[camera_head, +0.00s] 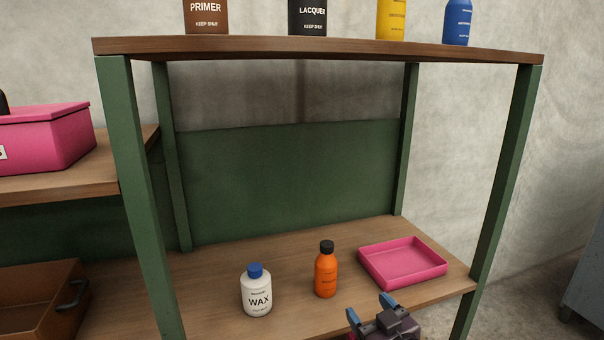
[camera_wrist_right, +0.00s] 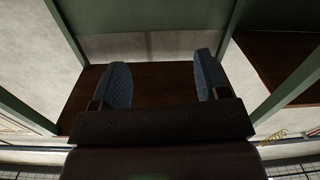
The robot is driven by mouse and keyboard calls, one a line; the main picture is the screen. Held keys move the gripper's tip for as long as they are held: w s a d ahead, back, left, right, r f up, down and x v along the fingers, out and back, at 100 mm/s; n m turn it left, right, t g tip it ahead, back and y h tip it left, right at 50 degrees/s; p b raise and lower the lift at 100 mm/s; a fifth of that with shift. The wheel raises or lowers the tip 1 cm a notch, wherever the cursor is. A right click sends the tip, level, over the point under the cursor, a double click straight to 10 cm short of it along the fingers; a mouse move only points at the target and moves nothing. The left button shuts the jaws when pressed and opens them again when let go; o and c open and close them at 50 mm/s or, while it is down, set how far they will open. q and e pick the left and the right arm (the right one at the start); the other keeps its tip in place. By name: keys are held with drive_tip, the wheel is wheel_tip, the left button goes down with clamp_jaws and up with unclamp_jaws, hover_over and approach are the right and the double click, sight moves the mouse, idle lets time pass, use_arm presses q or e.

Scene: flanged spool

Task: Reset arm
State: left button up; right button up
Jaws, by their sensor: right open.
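My right gripper (camera_head: 370,309) is at the bottom of the head view, in front of the shelf's lower board. Its two blue-padded fingers are apart with nothing between them. In the right wrist view the open gripper (camera_wrist_right: 162,82) also shows empty, with a dark brown board behind the fingers. My left gripper is in neither view.
On the lower board (camera_head: 215,275) stand a white WAX bottle (camera_head: 257,292), an orange bottle (camera_head: 326,272) and a pink tray (camera_head: 403,262), which looks empty. Green posts (camera_head: 143,200) frame the shelf. Several containers stand on the top board (camera_head: 320,48). A pink box (camera_head: 45,137) sits left.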

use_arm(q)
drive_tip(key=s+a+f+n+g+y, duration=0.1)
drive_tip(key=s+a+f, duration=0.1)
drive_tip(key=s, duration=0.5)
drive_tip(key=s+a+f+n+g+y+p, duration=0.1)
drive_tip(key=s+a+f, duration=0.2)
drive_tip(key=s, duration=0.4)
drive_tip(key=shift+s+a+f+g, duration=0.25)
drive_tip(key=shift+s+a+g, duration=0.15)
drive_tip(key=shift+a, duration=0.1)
use_arm(e)
drive_tip(key=s+d+f+m+g+h, duration=0.1)
drive_tip(key=s+d+f+h, duration=0.1)
drive_tip(key=s+d+f, duration=0.2)
drive_tip(key=s+d+f+m+g+h, duration=0.1)
drive_tip(key=s+d+f, duration=0.4)
drive_tip(key=s+f, duration=0.5)
drive_tip(key=s+d+f+m+g+h, duration=0.2)
drive_tip(key=s+d+f, duration=0.3)
drive_tip(key=s, duration=1)
wheel_tip(320, 180, down, 2)
drive_tip(key=shift+f+m+g+h, duration=0.1)
drive_tip(key=shift+m+g+h, duration=0.2)
drive_tip(key=shift+g, duration=0.4)
